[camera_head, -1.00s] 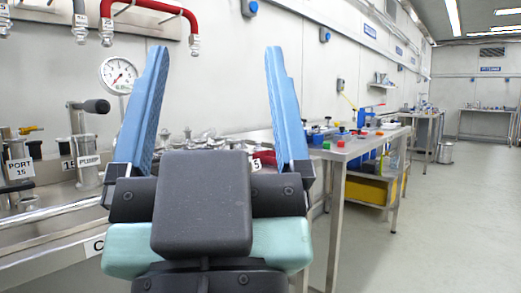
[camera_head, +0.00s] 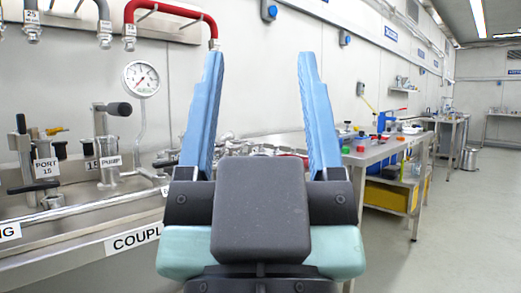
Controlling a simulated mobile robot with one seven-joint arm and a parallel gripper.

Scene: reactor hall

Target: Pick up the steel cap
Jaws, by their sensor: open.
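My gripper (camera_head: 260,55) is in the middle of the view, with its two blue fingers upright, wide apart and nothing between their tips. I cannot pick out the steel cap for sure. Several small shiny metal parts (camera_head: 232,146) lie on the bench behind the fingers, partly hidden by my gripper, and are too small to tell apart. The gripper appears in front of them in the picture; the distance cannot be told.
A steel bench (camera_head: 70,226) on the left carries fittings labelled PORT 15 and PUMP. A pressure gauge (camera_head: 140,78) and a red hose (camera_head: 178,10) are above it. A steel table (camera_head: 385,152) with colored items stands right. The floor (camera_head: 463,225) at right is clear.

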